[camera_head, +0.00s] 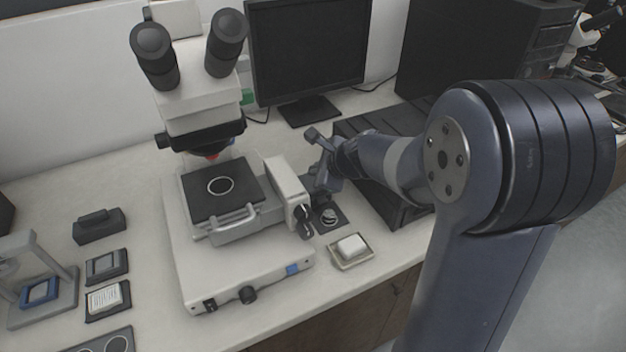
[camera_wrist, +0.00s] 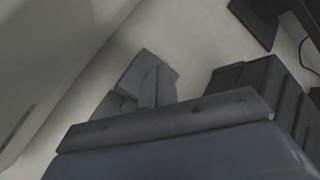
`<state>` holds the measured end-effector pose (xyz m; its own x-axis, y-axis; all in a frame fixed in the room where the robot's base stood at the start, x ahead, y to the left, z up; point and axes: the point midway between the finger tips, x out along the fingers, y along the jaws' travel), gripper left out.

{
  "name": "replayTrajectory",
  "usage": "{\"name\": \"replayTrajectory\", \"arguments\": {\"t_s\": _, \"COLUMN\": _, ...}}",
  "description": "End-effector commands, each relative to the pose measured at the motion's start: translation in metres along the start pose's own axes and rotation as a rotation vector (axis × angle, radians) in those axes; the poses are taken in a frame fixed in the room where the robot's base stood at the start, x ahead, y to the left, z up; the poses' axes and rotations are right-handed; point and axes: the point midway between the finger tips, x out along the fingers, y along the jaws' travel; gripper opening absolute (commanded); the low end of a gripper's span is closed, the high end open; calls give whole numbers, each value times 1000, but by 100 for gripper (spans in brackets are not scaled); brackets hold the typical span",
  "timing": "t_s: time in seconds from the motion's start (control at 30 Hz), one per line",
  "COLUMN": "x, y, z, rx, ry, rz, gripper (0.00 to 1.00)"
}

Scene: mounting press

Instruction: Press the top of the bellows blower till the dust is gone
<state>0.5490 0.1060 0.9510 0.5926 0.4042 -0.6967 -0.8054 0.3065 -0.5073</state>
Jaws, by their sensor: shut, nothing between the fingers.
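A small round grey piece on a dark square pad (camera_head: 329,216), right of the microscope, may be the bellows blower; it is partly behind my gripper and too small to be sure. My gripper (camera_head: 320,190) is shut and empty, pointing down just above and behind that piece. I cannot tell whether they touch. In the wrist view my shut fingers (camera_wrist: 150,85) show as grey blocks, and the blower cannot be made out there. Dust is too small to tell in either view.
The microscope (camera_head: 240,255) stands close left, its dark stage (camera_head: 220,186) and side knobs near my gripper. A dark ribbed case (camera_head: 390,205) is close right. A small tray with a white block (camera_head: 350,250) lies in front. A monitor (camera_head: 308,50) stands behind.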

Motion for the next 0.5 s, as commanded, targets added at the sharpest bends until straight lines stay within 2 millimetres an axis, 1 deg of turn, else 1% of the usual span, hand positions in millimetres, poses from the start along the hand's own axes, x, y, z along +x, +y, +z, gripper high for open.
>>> {"name": "replayTrajectory", "arguments": {"t_s": 0.3, "x": 6, "y": 4, "z": -5, "rx": 0, "ry": 0, "rz": 0, "gripper": 0}}
{"name": "replayTrajectory", "arguments": {"t_s": 0.5, "x": 6, "y": 4, "z": -4, "rx": 0, "ry": 0, "rz": 0, "gripper": 0}}
